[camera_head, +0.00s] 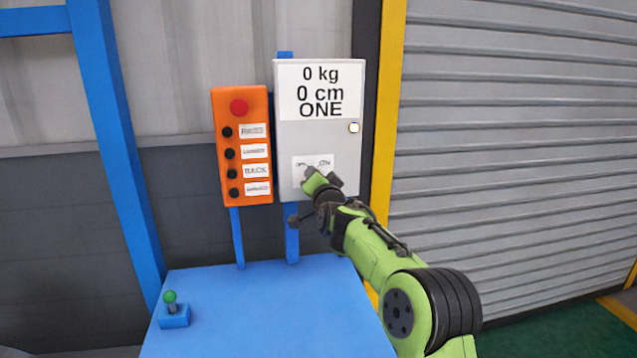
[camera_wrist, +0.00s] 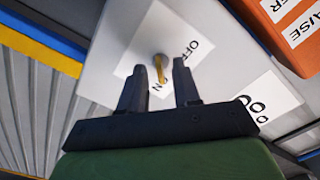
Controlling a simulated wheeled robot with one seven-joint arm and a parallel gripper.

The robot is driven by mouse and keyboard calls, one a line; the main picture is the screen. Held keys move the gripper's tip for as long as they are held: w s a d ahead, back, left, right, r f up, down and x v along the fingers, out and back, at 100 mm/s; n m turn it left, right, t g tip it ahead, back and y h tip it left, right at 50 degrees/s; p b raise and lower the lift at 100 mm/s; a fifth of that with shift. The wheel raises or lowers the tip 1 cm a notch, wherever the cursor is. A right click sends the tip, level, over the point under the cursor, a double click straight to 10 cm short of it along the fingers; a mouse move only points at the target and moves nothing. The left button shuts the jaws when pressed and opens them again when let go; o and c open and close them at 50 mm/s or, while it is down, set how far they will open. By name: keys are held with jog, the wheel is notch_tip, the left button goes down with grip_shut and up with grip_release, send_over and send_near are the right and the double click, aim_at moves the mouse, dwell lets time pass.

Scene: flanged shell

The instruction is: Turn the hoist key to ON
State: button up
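The hoist key (camera_wrist: 161,72) is a small brass-coloured key in a lock on a white label marked OFF and ON. The label (camera_head: 325,161) is low on the grey control box (camera_head: 349,150). In the wrist view, the key lies between my gripper's two fingertips (camera_wrist: 158,65), with a gap on each side. My gripper is open and does not appear to touch the key. In the head view, my gripper (camera_head: 311,173) is at the label and hides the key. I cannot tell from its angle which setting it is on.
An orange button box (camera_head: 240,180) with a red button stands left of the grey box. The display (camera_head: 320,92) reads 0 kg, 0 cm, ONE. A blue table (camera_head: 265,310) below carries a green-knobbed joystick (camera_head: 172,310). A yellow post (camera_head: 388,120) and a shutter are at right.

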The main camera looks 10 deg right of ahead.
jog(key=s+b, duration=0.2)
jog(key=s, duration=1.3)
jog(key=shift+s, duration=0.35)
jog(key=s+f+n+g+p, duration=0.2)
jog(key=s+n+g+p, duration=0.2)
jog(key=s, duration=1.4)
jog(key=s+f+n+g+p, duration=0.2)
jog(key=s+n+g+p, duration=0.3)
jog(key=s, duration=1.3)
jog(key=g+p, duration=0.2)
jog(key=g, duration=0.1)
jog(key=shift+s+p, duration=0.25)
jog(key=shift+p, duration=0.1)
